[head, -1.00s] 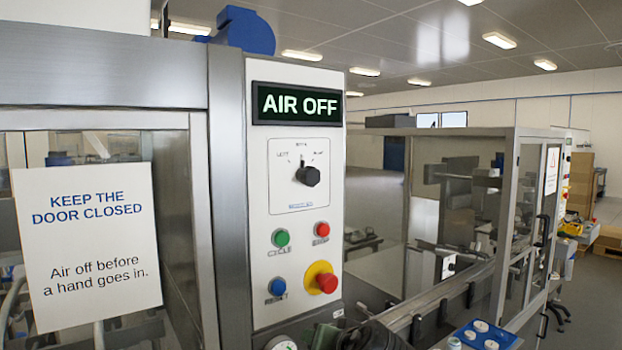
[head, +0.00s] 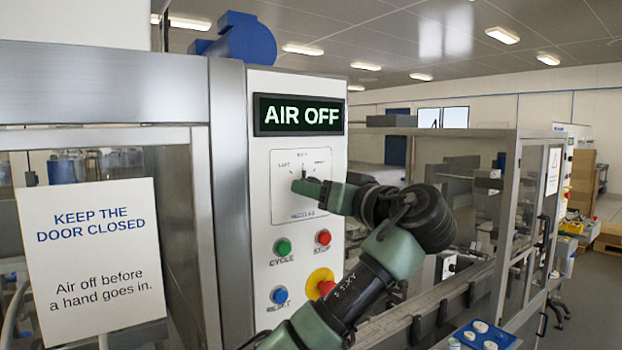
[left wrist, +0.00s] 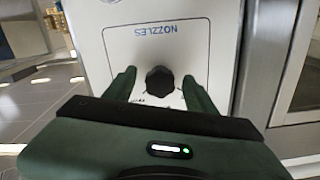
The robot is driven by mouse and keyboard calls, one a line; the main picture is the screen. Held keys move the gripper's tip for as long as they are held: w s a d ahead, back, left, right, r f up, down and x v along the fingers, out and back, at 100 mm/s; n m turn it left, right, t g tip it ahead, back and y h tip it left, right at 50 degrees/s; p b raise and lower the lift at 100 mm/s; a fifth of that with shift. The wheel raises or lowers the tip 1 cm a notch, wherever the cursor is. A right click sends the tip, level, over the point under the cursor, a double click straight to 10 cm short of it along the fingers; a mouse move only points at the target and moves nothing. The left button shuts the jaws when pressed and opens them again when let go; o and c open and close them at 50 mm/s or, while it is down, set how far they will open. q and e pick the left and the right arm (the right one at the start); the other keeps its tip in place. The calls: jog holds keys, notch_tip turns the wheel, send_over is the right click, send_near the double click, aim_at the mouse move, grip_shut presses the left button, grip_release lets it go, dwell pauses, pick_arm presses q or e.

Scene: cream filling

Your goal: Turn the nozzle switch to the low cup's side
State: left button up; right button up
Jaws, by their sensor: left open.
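The nozzle switch (left wrist: 159,80) is a round black knob on the white control panel. Its panel carries LEFT, BOTH and RIGHT marks above it and NOZZLES below. In the left wrist view, which shows the lettering upside down, my left gripper (left wrist: 160,90) is open with one finger on each side of the knob. No clear contact with it shows. The low cup is not recognisable in view. My right gripper is not in view.
The display (head: 299,114) reads AIR OFF. Below the switch sit a green button (head: 283,246), a red button (head: 323,237), a blue button (head: 279,295) and a red stop on yellow. A door-closed sign (head: 90,245) hangs left. A guarded conveyor runs at right.

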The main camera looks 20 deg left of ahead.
pick_arm(q)
jog(key=shift+p+x, duration=0.45)
jog(key=shift+x, duration=0.7)
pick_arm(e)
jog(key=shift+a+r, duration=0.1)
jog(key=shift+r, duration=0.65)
pick_arm(q)
grip_shut()
